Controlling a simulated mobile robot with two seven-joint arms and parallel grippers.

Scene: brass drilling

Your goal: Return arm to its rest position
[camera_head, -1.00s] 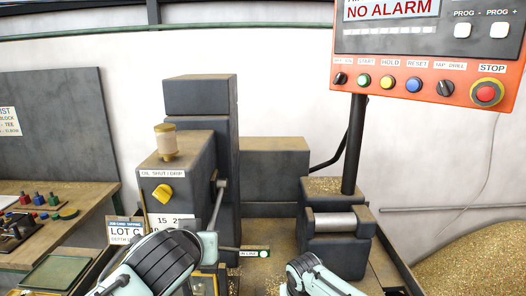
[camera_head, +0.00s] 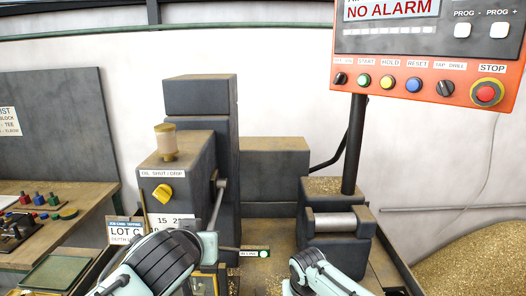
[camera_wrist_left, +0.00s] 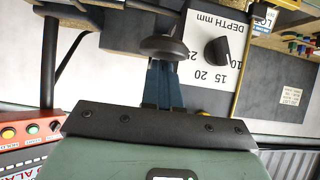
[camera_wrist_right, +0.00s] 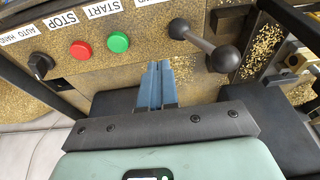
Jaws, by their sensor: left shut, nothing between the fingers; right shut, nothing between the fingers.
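My left arm (camera_head: 155,262) comes in at the lower left of the head view, by the grey drilling machine (camera_head: 185,150). In the left wrist view my left gripper (camera_wrist_left: 163,75) is shut and empty. Its blue fingers point at a black round knob (camera_wrist_left: 163,48); I cannot tell whether they touch it. My right arm (camera_head: 320,272) shows at the bottom of the head view, in front of the vise-like block. In the right wrist view my right gripper (camera_wrist_right: 157,68) is shut and empty, in front of a chip-covered panel (camera_wrist_right: 150,35), left of a ball-ended lever (camera_wrist_right: 222,58).
The panel carries a red button (camera_wrist_right: 80,50), a green button (camera_wrist_right: 118,42) and a black switch (camera_wrist_right: 40,66). A depth dial (camera_wrist_left: 217,50) sits right of the left fingers. An orange control box (camera_head: 430,75) hangs at upper right. A workbench (camera_head: 80,225) stands left; brass chips (camera_head: 480,250) lie right.

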